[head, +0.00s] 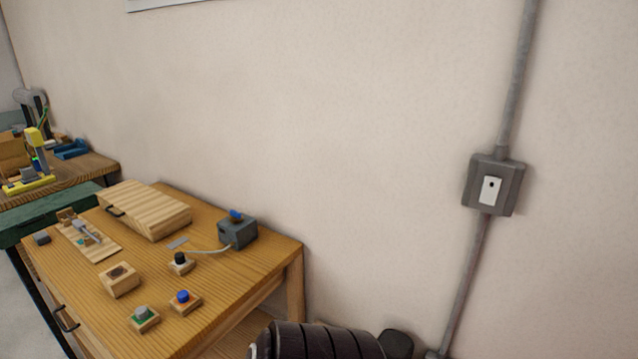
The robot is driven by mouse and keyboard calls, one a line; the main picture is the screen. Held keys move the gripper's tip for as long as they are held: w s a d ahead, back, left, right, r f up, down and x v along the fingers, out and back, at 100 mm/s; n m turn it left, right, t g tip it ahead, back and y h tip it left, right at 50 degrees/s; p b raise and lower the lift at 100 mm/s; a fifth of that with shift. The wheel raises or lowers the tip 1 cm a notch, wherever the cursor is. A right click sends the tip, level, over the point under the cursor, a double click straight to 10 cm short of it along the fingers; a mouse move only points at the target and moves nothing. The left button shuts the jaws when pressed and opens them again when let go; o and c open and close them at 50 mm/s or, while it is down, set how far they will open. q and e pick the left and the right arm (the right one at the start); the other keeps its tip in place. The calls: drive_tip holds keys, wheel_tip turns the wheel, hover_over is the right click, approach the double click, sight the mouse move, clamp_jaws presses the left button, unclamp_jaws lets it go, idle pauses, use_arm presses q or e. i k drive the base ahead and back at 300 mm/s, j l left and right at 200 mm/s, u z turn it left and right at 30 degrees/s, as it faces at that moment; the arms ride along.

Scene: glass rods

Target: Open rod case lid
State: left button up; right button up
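A pale wooden case (150,213) with a dark handle (115,210) on its near left side sits at the back of the wooden workbench (225,290), against the wall. It looks like the rod case, and its lid appears shut. No rods can be seen inside it. Neither of my grippers is in view.
On the bench are a grey box with a blue knob (238,233), a wooden block with a hole (119,280), small blocks with blue (184,301), green (144,318) and black (181,263) tops, and a wooden board (98,249). A dark ribbed shape (315,342) stands at the bottom edge.

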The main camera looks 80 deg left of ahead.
sight(150, 207)
drive_tip(key=u, duration=3.9)
drive_tip(key=i+j, duration=0.15)
drive_tip(key=i+j+z, duration=0.1)
drive_tip(key=j, duration=0.2)
drive_tip(key=i, duration=0.05)
